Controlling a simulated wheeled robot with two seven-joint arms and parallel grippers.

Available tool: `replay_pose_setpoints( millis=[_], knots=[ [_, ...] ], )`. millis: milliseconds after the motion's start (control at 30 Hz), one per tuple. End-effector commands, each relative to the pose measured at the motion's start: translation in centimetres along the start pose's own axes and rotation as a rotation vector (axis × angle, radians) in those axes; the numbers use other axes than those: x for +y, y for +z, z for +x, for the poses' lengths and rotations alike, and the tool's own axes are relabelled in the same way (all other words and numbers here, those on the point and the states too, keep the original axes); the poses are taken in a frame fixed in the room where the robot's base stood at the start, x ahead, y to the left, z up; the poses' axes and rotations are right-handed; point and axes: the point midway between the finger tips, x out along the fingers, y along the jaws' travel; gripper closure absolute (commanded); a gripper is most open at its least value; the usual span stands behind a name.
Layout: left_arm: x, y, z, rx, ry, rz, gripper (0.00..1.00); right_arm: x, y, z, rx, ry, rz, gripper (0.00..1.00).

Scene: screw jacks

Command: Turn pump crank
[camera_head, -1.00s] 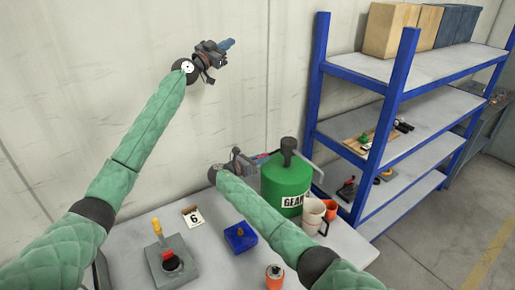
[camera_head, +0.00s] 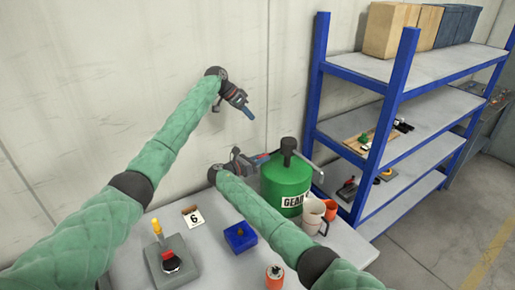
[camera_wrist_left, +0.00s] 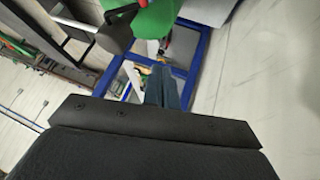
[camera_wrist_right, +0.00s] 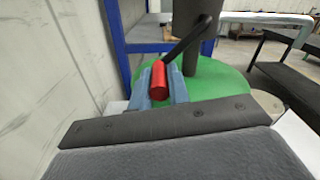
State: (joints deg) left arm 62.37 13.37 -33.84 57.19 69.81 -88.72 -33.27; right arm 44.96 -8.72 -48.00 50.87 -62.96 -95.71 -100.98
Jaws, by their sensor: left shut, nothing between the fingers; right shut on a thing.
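A green drum (camera_head: 284,180) labelled GEAR stands at the back of the table, with a dark pump (camera_head: 288,146) on its top. The pump's crank has a dark arm (camera_wrist_right: 187,40) and a red handle (camera_wrist_right: 160,82), which lies between the blue fingers of my right gripper (camera_wrist_right: 161,92). That gripper (camera_head: 259,160) is shut on the handle at the drum's left. My left gripper (camera_head: 249,113) is shut and empty in the air above and left of the pump, pointing down to the right. Its closed fingers (camera_wrist_left: 166,88) show in the left wrist view, with the pump (camera_wrist_left: 115,32) beyond them.
A pale mug (camera_head: 312,215) and an orange cup (camera_head: 330,210) stand close by the drum's right front. A lever box (camera_head: 172,260), a number 6 card (camera_head: 194,217), a blue box (camera_head: 240,236) and an orange can (camera_head: 274,275) are on the table. Blue shelving (camera_head: 385,100) stands right.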

Motion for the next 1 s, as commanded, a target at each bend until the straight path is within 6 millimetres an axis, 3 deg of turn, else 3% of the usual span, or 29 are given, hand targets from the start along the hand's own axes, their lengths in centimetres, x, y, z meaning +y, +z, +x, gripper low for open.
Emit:
replay_pose_setpoints(
  millis=[200, 467, 1000],
  knots=[
    [0.1, 2.5, -0.7, -0.185, 0.042, -0.056, 1.00, 0.0, -0.1, 0.0, 0.000, 0.000, -0.001, 1.00],
    [0.3, 3.5, -0.2, -0.246, 0.056, -0.075, 1.00, 0.0, -0.1, 0.0, 0.000, 0.000, -0.001, 1.00],
    [0.9, 5.5, 7.9, -0.244, 0.056, -0.074, 1.00, 0.0, -0.1, 0.0, 0.000, 0.000, -0.001, 1.00]
  ],
)
